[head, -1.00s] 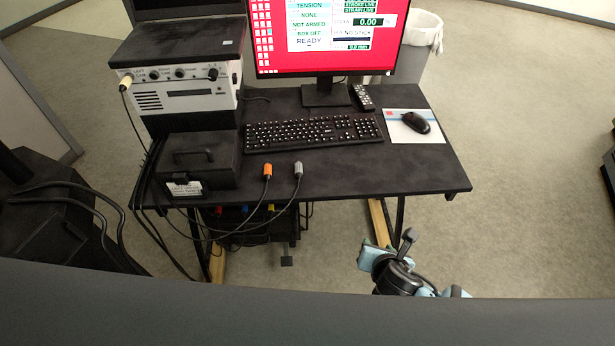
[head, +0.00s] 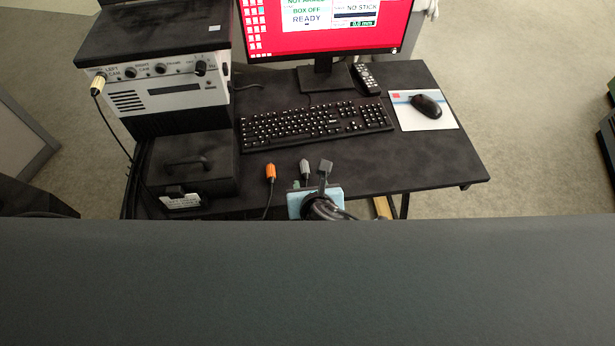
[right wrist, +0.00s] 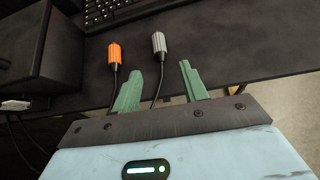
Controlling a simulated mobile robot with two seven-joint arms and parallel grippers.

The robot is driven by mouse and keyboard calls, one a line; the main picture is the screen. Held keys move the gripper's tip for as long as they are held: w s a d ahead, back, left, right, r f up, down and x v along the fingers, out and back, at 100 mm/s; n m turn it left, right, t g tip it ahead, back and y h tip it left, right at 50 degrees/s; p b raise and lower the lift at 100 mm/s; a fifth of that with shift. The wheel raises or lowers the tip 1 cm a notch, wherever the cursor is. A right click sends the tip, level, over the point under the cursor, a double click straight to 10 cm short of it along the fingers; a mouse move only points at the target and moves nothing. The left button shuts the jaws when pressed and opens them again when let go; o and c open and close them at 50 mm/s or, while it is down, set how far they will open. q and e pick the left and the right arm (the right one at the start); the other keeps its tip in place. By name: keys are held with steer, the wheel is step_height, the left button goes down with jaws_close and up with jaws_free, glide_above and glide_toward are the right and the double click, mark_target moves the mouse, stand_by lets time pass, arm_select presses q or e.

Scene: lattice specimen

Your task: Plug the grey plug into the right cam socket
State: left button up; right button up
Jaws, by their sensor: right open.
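The grey plug (head: 305,170) lies near the front edge of the black desk, its cable running toward the edge. In the right wrist view the grey plug (right wrist: 158,43) is just beyond the fingertips. My right gripper (head: 310,184) is at the desk's front edge, close to the plug. In the right wrist view its green fingers (right wrist: 160,68) are open, with the grey plug's cable between them. The right cam socket (head: 130,72) is on the front of the grey box at the left. It looks empty. My left gripper is out of view.
An orange plug (head: 270,172) lies just left of the grey one. A yellow plug (head: 98,82) sits in the left cam socket. A black case (head: 188,162) stands below the grey box (head: 170,92). The keyboard (head: 315,125), mouse (head: 426,106) and monitor (head: 325,25) are behind.

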mark_target(306, 173)
steer(key=shift+x, duration=4.35)
steer(key=shift+a, duration=0.1)
jaws_close()
steer(key=shift+r, duration=2.55)
